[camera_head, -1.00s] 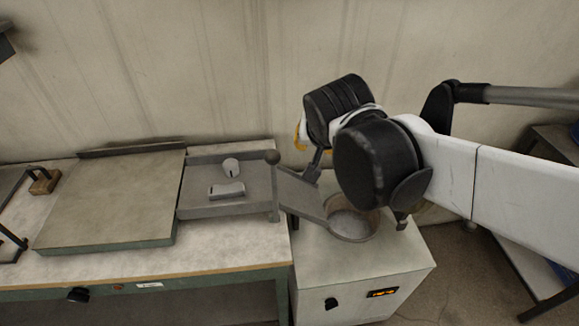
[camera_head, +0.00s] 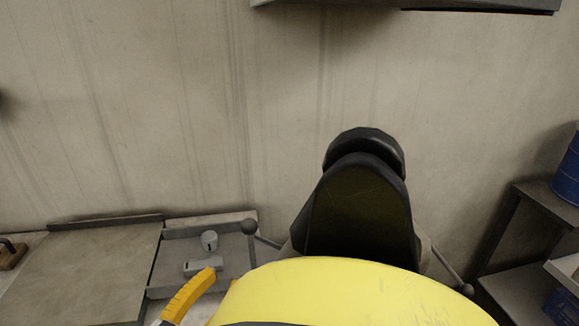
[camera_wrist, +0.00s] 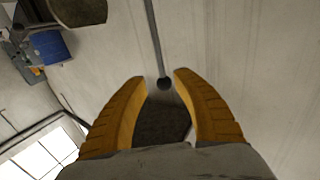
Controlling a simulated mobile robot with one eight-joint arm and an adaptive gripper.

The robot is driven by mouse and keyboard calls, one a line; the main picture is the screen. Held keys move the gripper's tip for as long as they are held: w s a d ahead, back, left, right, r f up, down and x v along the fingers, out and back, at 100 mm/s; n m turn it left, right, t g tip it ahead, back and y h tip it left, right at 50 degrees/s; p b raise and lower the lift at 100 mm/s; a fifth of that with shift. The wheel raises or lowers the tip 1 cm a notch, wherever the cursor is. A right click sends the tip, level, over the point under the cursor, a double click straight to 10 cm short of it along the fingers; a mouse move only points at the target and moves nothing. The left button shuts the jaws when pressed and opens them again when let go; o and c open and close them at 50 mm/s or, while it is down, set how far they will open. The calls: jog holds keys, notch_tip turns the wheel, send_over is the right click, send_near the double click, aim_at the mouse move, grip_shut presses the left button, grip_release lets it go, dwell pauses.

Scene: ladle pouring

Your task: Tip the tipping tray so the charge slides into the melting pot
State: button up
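The grey tipping tray (camera_head: 229,249) lies at the lower left of the head view. A small cup-like piece (camera_head: 209,240) and a grey block (camera_head: 203,266), the charge, rest on it. A dark ball knob (camera_head: 248,226) is at the tray's right edge. The melting pot cannot be made out behind my arm in the head view. One yellow finger of my gripper shows low in that view, in front of the tray. In the wrist view my gripper (camera_wrist: 160,76) is open, with a rod ending in a dark ball (camera_wrist: 164,83) between its fingertips. Contact is not visible.
A second ball-ended rod (camera_head: 467,289) sticks out at the right of my arm. A shelf (camera_head: 535,215) with a blue drum (camera_head: 568,172) stands at the far right. A flat worktop (camera_head: 80,270) lies left of the tray. A cabinet (camera_head: 410,4) hangs above.

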aim_at(249, 245)
jog(key=b+x, duration=0.2)
jog(key=x, duration=0.8)
jog(key=shift+w+d, duration=0.1)
jog(key=shift+w, duration=0.25)
grip_shut()
